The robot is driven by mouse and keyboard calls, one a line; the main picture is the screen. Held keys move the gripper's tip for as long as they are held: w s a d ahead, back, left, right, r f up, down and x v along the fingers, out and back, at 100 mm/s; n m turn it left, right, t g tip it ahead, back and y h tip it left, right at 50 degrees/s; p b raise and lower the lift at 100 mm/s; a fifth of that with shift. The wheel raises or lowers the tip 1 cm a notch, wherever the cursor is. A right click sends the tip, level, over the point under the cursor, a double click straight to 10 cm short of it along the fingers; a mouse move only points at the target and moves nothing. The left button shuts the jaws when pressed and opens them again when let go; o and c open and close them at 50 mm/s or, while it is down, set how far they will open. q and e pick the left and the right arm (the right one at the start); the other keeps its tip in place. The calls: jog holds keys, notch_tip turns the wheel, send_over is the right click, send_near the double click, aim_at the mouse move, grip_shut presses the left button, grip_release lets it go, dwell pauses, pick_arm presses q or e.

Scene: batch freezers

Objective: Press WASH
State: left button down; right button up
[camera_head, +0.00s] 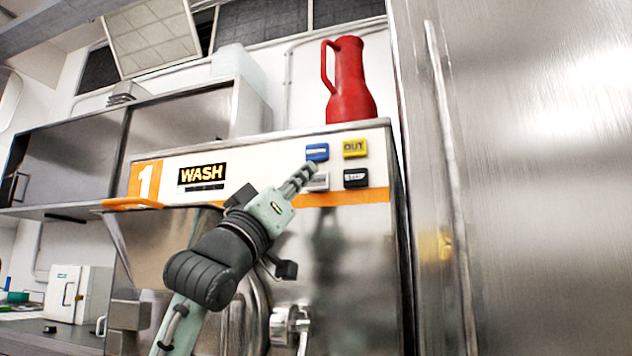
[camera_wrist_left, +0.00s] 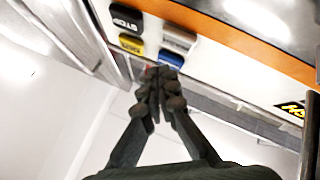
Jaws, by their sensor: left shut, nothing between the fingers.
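The machine's front panel has a lit display reading WASH (camera_head: 201,175). To its right are a blue button (camera_head: 317,152), a yellow OUT button (camera_head: 355,148), a grey button (camera_head: 319,182) and a black button (camera_head: 355,178). The blue button's label is too small to read. My left gripper (camera_head: 309,169) is shut and empty, its tips by the blue and grey buttons, partly covering the grey one. In the left wrist view the fingertips (camera_wrist_left: 157,76) overlap the edge of the blue button (camera_wrist_left: 173,59); I cannot tell whether they touch it. My right gripper is not in view.
A red jug (camera_head: 350,85) stands on top of the machine. A tall steel cabinet (camera_head: 530,200) rises close to the right of the panel. Steel shelving (camera_head: 70,160) is at the left.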

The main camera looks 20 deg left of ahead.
pick_arm(q)
jog(key=s, duration=0.3)
jog(key=shift+s+a, duration=0.1)
dwell(0.8)
